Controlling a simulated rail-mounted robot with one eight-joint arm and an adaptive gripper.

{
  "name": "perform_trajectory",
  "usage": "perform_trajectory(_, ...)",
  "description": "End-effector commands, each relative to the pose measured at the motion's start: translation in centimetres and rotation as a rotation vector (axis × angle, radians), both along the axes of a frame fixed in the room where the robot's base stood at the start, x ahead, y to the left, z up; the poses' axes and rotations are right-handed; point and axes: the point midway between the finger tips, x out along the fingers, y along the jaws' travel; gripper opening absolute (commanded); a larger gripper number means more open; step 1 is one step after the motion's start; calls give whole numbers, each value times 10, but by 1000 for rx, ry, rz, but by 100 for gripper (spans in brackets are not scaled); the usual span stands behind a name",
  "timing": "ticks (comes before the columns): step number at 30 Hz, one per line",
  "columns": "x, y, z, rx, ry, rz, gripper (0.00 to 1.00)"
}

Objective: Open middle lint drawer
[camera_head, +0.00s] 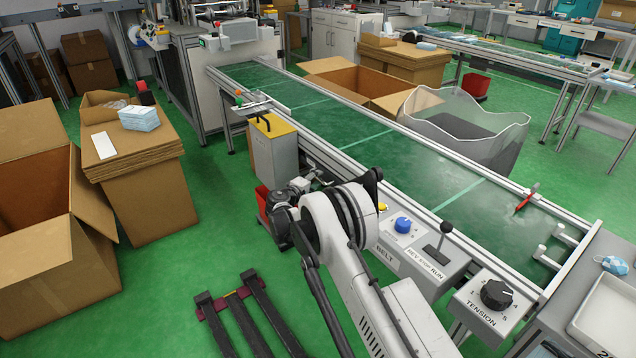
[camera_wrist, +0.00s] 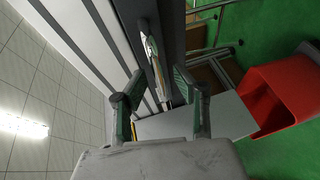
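My gripper (camera_wrist: 158,74) is open in the wrist view, its two dark green fingers apart with no object clearly held between them. A narrow pale metal part (camera_wrist: 156,62) shows beyond the fingertips; I cannot tell whether they touch it. A grey cabinet with a yellow top and black handle (camera_head: 275,160) stands beside the conveyor in the head view. A grey panel (camera_wrist: 228,117), probably its side, lies behind the right finger in the wrist view. I cannot make out a middle lint drawer in either view. My arm hides the area around my gripper in the head view.
The green conveyor (camera_head: 350,130) runs diagonally, with a control panel (camera_head: 420,250) near its front. A red bin (camera_wrist: 288,95) sits close to the grey panel. Open cardboard boxes (camera_head: 45,200) stand at left. Green floor (camera_head: 180,285) is partly free there.

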Motion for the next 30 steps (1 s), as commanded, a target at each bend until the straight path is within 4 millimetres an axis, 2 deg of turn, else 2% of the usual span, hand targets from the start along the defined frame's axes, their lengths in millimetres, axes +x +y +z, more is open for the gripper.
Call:
perform_trajectory(6, 9, -5, -2, 0, 0, 0, 28)
perform_trajectory(13, 9, -5, -2, 0, 0, 0, 28)
perform_trajectory(20, 9, -5, -2, 0, 0, 0, 0)
perform_trajectory(30, 9, -5, -2, 0, 0, 0, 0)
